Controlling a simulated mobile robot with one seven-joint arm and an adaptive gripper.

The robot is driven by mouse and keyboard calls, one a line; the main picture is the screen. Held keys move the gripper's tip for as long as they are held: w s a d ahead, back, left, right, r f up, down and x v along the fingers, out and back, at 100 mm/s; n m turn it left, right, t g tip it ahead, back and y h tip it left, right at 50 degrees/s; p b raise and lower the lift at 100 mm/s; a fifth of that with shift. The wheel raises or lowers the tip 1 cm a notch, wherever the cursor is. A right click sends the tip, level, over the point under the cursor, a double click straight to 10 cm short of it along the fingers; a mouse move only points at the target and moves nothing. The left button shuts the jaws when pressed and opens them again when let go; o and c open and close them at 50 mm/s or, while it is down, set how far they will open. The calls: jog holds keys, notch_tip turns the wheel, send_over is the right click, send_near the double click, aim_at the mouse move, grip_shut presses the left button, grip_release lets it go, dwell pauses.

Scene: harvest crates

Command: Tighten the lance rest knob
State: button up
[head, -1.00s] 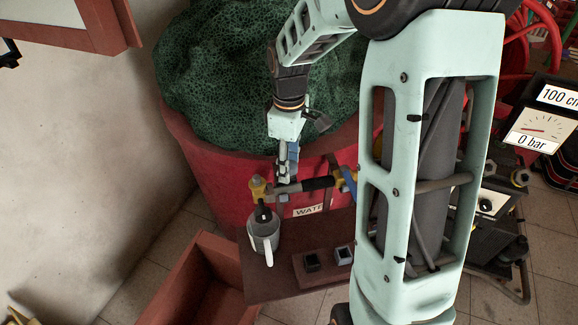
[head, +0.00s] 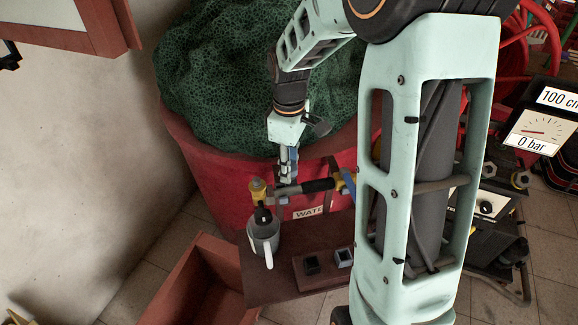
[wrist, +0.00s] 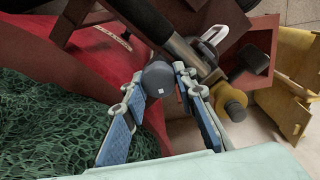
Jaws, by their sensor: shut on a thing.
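The dark grey round knob (wrist: 158,78) with a small white mark shows in the wrist view, between my fingertips. My gripper (wrist: 161,82) is shut on it, with blue-padded fingers on both sides. In the head view my gripper (head: 287,178) points down at the lance (head: 315,185), a dark horizontal bar in front of the red tub. The knob is hidden there by my fingers. The lance also shows in the wrist view (wrist: 168,30). A yellow fitting (head: 258,191) is at its left end and a blue-and-yellow one (head: 346,182) near its right.
A grey jug (head: 263,240) with a white handle stands below the yellow fitting on a brown shelf (head: 268,282). A red tub (head: 230,185) with green netting is behind. A gauge (head: 535,135) reads 0 bar. An open reddish crate (head: 190,270) is at lower left.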

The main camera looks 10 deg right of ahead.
jog(key=m+p, duration=0.1)
jog(key=m, duration=0.3)
jog(key=shift+w+m, duration=0.1)
jog(key=shift+m, duration=0.3)
jog(key=m, duration=0.4)
jog(key=shift+d+m+p, duration=0.1)
jog(key=shift+m+p, duration=0.2)
jog(key=shift+p, duration=0.05)
jog(key=m, duration=0.4)
jog(key=shift+d+r+m+p, duration=0.1)
jog(key=shift+m+p, duration=0.2)
jog(key=shift+p, duration=0.1)
jog(key=shift+w+m+p, duration=0.1)
jog(key=shift+m+p, duration=0.45)
jog(key=shift+m, duration=1.65)
jog(key=o, duration=1.2)
jog(key=shift+c, duration=0.2)
notch_tip(320, 180, up, 12)
